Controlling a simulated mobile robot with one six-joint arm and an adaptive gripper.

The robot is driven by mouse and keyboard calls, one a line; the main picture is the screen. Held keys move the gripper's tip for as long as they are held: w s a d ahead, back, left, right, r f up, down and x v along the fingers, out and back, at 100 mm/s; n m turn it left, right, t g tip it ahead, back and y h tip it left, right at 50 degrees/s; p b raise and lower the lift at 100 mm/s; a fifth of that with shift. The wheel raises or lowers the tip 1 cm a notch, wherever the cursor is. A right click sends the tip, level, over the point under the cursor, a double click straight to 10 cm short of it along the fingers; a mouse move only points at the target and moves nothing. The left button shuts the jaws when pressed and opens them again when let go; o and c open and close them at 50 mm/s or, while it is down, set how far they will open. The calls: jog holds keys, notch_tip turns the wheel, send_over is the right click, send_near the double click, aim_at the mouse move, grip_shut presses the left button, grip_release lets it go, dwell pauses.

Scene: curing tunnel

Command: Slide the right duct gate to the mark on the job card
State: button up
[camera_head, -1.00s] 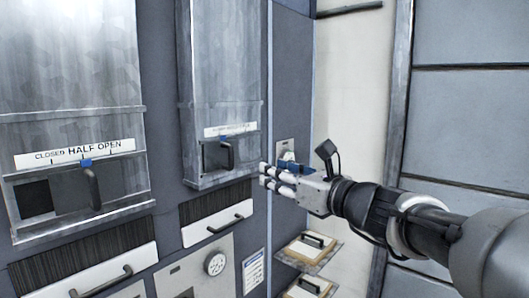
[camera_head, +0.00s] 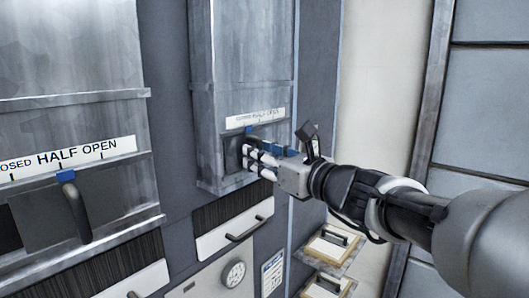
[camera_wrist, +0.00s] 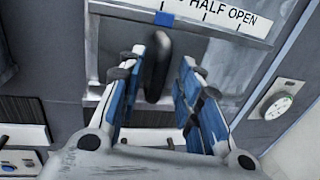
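The right duct gate (camera_head: 233,153) is a dark plate in a slot at the foot of the right metal duct, with a black upright handle (camera_wrist: 157,65). Its blue pointer (camera_wrist: 163,18) sits left of the words HALF OPEN on the white scale label (camera_wrist: 232,18). The label also shows in the head view (camera_head: 262,117). My gripper (camera_head: 251,160) is at the handle. In the wrist view my gripper (camera_wrist: 158,75) is open, with the handle in the gap between its blue-padded fingers; contact cannot be told. A small printed card (camera_head: 272,273), unreadable here, is on the panel below.
The left duct gate (camera_head: 105,195) has its own handle and scale. A drawer-like handle (camera_head: 243,228) and a round dial (camera_head: 234,274) are below the right duct. The pale wall (camera_head: 375,90) on the right is clear.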

jog(key=shift+s+d+r, duration=0.2)
jog(key=shift+s+d, duration=0.1)
jog(key=shift+s, duration=0.2)
jog(key=shift+c, duration=0.2)
jog(key=shift+w+a+f, duration=0.1)
jog(key=shift+w+a, duration=0.05)
jog(key=shift+w, duration=0.05)
jog(key=c, duration=0.4)
grip_shut()
